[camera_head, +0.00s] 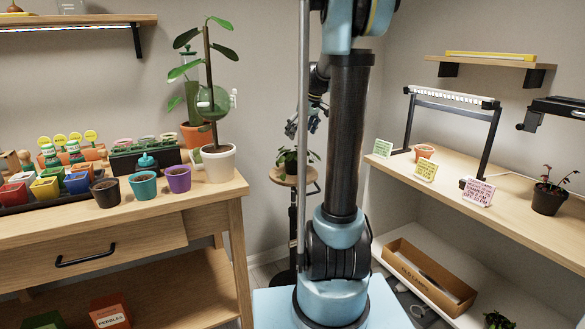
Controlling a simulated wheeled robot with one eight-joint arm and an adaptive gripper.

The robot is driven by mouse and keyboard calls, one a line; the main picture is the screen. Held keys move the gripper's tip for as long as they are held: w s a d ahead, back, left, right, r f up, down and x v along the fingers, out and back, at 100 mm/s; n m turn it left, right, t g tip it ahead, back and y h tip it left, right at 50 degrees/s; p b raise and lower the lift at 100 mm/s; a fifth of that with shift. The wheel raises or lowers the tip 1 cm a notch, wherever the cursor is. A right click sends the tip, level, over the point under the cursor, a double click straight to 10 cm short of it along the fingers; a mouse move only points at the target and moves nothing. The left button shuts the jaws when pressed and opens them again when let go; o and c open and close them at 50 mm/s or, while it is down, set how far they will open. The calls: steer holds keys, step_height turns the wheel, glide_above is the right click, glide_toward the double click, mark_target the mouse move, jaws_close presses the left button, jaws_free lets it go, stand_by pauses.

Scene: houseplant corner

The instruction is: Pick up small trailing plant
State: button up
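A small leafy plant (290,160) in a dark pot stands on a round wooden stand in the back corner, partly hidden by my arm and a pole. My gripper (302,128) is small in view, above this plant and apart from its leaves. Its fingers look spread, with nothing visible between them. A plant with thin reddish stems (549,197) in a black pot stands on the right bench. Green leaves (497,320) show at the bottom right edge, mostly cut off. I cannot tell for certain which one is the small trailing plant.
The left bench (225,188) holds several coloured pots and a tall plant in a white pot (219,163). The right bench (400,168) carries label cards, a terracotta pot (425,151) and a lamp frame. A cardboard box (428,278) lies on the shelf below.

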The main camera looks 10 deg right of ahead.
mark_target(290, 163)
steer(key=x, duration=1.1)
steer(key=shift+w, duration=0.25)
steer(key=shift+x, duration=3.2)
steer(key=shift+s, duration=0.15)
steer(key=shift+c, duration=0.3)
steer(key=c, duration=1.1)
